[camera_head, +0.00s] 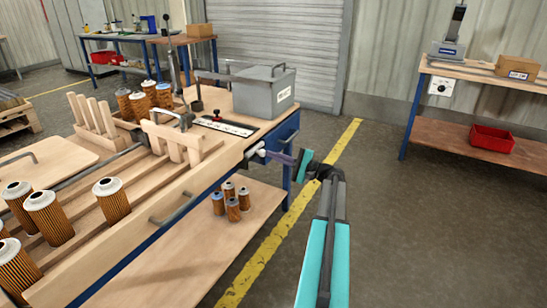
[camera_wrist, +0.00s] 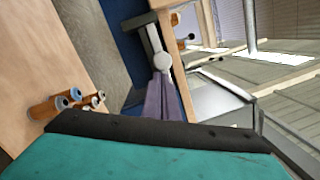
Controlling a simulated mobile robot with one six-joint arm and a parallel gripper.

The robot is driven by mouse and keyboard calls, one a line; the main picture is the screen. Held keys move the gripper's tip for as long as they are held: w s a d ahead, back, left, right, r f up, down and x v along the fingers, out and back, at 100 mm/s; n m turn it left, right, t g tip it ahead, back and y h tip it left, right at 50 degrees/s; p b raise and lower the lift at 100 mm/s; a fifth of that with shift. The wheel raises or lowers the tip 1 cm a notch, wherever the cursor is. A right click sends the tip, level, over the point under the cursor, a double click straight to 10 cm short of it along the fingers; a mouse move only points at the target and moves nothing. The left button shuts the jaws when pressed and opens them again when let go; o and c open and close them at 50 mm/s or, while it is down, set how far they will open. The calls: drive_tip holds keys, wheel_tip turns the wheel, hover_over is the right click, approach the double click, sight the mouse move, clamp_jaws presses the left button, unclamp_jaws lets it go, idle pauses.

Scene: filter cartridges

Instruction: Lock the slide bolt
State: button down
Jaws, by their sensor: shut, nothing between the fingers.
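The slide bolt (camera_head: 255,153) is on the right end of the wooden bench, a small grey fitting with a pale round-ended knob. In the wrist view its pale round knob (camera_wrist: 163,62) shows on a grey bar, right at the tips of my fingers. My gripper (camera_head: 284,159) points left at the bolt from the right side, its purple-grey fingers shut and empty. In the wrist view the gripper (camera_wrist: 161,82) overlaps the lower side of the knob; I cannot tell whether it touches. Whether the bolt is locked is not clear.
Filter cartridges (camera_head: 48,217) stand in the wooden rack at left. Smaller cartridges (camera_head: 233,212) stand on the lower shelf. A bench handle (camera_head: 172,207) juts from the front edge. A grey bin (camera_head: 264,92) stands behind the bolt. The floor at right is free.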

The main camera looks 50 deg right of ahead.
drive_tip(key=shift+a, duration=0.1)
drive_tip(key=shift+s+a, duration=0.2)
drive_tip(key=shift+a, duration=0.55)
drive_tip(key=shift+s+a, duration=0.15)
drive_tip(key=shift+a, duration=0.65)
drive_tip(key=shift+s+a, duration=0.2)
drive_tip(key=shift+a, duration=0.55)
drive_tip(key=shift+f, duration=0.1)
drive_tip(key=s+d+f+p, duration=0.1)
drive_tip(key=s+d+f, duration=0.1)
drive_tip(key=s+d, duration=0.5)
drive_tip(key=shift+s+f, duration=0.4)
drive_tip(key=shift+s, duration=0.65)
